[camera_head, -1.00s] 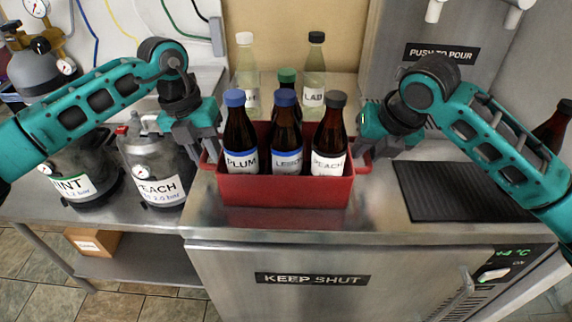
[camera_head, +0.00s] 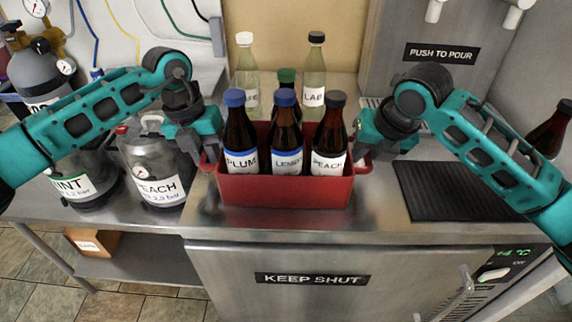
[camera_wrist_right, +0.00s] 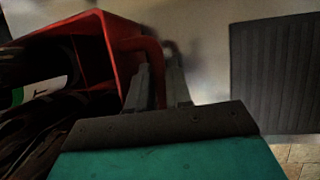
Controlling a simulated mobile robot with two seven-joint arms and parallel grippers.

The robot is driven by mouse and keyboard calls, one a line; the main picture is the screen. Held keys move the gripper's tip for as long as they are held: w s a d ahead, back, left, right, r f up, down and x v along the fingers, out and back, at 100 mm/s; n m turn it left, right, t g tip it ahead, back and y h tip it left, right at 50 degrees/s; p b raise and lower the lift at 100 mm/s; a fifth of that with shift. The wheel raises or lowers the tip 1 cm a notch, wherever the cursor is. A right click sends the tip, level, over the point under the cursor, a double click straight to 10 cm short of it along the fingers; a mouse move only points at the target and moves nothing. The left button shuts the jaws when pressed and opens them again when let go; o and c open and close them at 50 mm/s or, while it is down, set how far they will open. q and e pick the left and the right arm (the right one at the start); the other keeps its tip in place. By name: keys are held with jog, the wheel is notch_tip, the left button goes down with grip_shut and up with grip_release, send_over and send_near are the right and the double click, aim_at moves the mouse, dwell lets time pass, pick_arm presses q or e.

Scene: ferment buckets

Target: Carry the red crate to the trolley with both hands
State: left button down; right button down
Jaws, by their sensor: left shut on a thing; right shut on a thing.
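The red crate (camera_head: 285,192) is in the middle of the head view, at the steel counter, holding several dark bottles with labels such as PLUM and PEACH. My left gripper (camera_head: 205,158) is shut on the crate's left handle. My right gripper (camera_head: 363,156) is shut on its right handle. In the right wrist view the crate (camera_wrist_right: 118,45) is at the upper left, with the right gripper's fingers (camera_wrist_right: 160,85) at its handle. The crate looks level. I cannot tell whether its base touches the counter. No trolley can be made out.
Two clear bottles (camera_head: 313,85) stand behind the crate. Metal kegs (camera_head: 150,165) stand to the left. A black ribbed mat (camera_head: 455,190) lies to the right, below a steel dispenser (camera_head: 425,60). A dark bottle (camera_head: 548,130) stands at the far right. Bare counter (camera_head: 230,215) shows in front.

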pick_arm(q)
jog(key=shift+w+r, duration=0.2)
jog(key=shift+r, duration=0.1)
pick_arm(e)
jog(key=shift+w+r, duration=0.2)
jog(key=shift+r, duration=0.1)
